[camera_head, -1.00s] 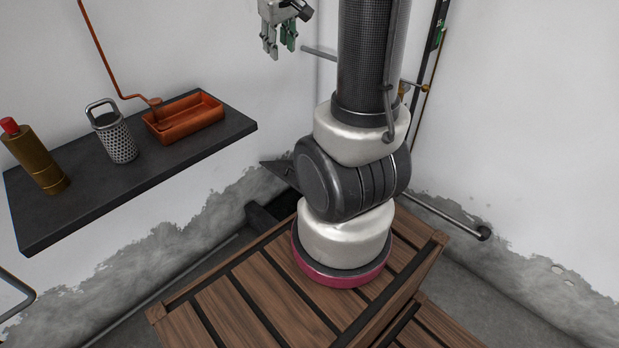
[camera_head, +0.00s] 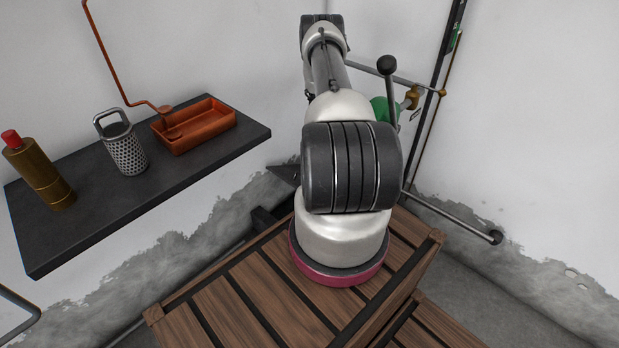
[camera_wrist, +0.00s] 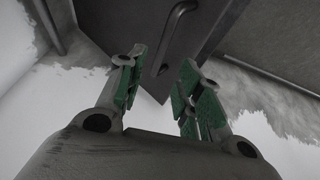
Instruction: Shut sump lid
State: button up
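The sump lid seems to be the dark flat panel (camera_wrist: 118,22) in the wrist view, with one corner pointing down between my fingers. A bent bar handle (camera_wrist: 174,30) stands on it. My gripper (camera_wrist: 161,72) is open, its green-padded fingers apart on either side of the handle's lower end. I cannot tell whether they touch it. In the head view a dark pointed corner (camera_head: 284,172), probably of the same lid, sticks out left of my arm above a dark frame edge (camera_head: 265,217). The gripper and most of the lid are hidden behind my arm there.
A dark shelf (camera_head: 185,190) on the left wall holds a brass cylinder with red cap (camera_head: 42,175), a perforated metal basket (camera_head: 126,152) and an orange tray (camera_head: 205,130). Right of my arm are a black-knobbed lever (camera_head: 388,66), a green round part (camera_head: 381,108) and pipes (camera_head: 452,208).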

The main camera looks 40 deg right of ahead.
jog(key=x, duration=0.8)
jog(key=shift+s+a+f, duration=0.15)
jog(key=shift+s+f, duration=0.1)
jog(key=shift+f, duration=0.05)
grip_shut()
